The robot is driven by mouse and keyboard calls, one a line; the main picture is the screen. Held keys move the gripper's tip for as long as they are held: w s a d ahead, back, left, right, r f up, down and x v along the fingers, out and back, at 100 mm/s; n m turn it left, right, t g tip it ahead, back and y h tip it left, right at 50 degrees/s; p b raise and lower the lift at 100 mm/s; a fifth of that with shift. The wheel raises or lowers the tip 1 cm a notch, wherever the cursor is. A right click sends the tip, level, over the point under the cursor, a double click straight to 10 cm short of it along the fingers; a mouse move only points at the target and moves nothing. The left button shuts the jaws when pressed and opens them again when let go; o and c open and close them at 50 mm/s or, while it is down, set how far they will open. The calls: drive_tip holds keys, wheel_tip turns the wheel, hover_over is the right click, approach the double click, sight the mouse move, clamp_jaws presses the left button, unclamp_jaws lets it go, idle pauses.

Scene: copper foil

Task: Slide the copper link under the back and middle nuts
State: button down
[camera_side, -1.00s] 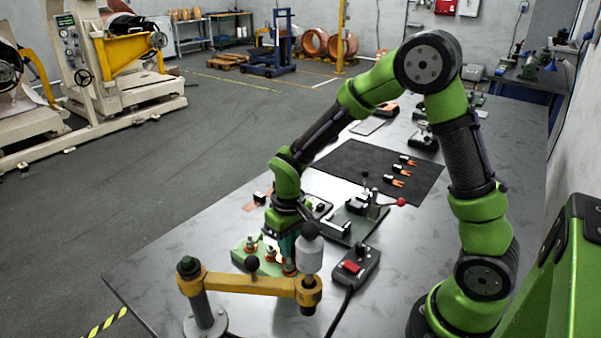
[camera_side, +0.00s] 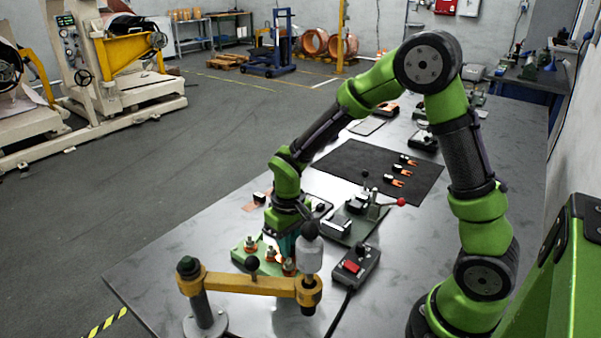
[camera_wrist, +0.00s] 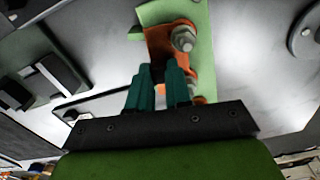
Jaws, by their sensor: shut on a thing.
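The green terminal block (camera_side: 240,262) stands on the table in the side view, with a row of copper-coloured studs and nuts along it. My gripper (camera_side: 286,250) is low over the block, partly hidden behind the yellow clamp arm. In the wrist view the teal fingers of my gripper (camera_wrist: 159,84) are shut on a dark part of the copper link (camera_wrist: 157,42). The link's copper end lies at one steel nut (camera_wrist: 183,40) on the green block. A second nut (camera_wrist: 197,99) is partly hidden by a finger. I cannot tell how far the link sits under either nut.
The yellow clamp arm (camera_side: 235,283) crosses in front of the block. A control box with a red switch (camera_side: 353,267) and a fixture with a red-knobbed lever (camera_side: 375,210) stand to the right. Several forked copper pieces lie on the black mat (camera_side: 345,165) behind.

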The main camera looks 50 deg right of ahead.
drive_tip(key=shift+a, duration=0.45)
idle(0.4)
drive_tip(key=shift+f, duration=0.1)
idle(0.5)
drive_tip(key=c, duration=1.4)
unclamp_jaws()
drive_tip(key=shift+r, duration=1.5)
drive_tip(key=o, duration=0.6)
